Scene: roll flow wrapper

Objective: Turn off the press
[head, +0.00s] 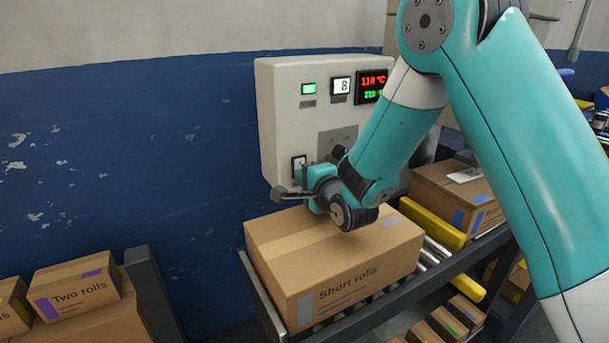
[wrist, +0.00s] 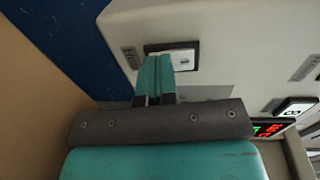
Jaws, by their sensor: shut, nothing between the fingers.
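The press's pale control box (head: 281,120) is on the blue wall. It bears a lit green lamp (head: 309,88), a white display reading 8 (head: 341,86) and a red-and-green display reading 110 °C (head: 372,86). A white rocker switch in a dark frame (head: 299,161) sits low on the left of its face; it also shows in the wrist view (wrist: 184,59). My gripper (head: 304,174) is shut and empty, its teal fingertips (wrist: 154,62) at the switch, overlapping its left part in the wrist view. I cannot tell whether they touch it. The fingers partly hide the switch.
A large "Short rolls" carton (head: 335,265) lies on the roller conveyor (head: 428,252) just below my gripper. Another carton (head: 450,198) stands behind to the right. A "Two rolls" box (head: 77,286) is at lower left. The wall left of the control box is clear.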

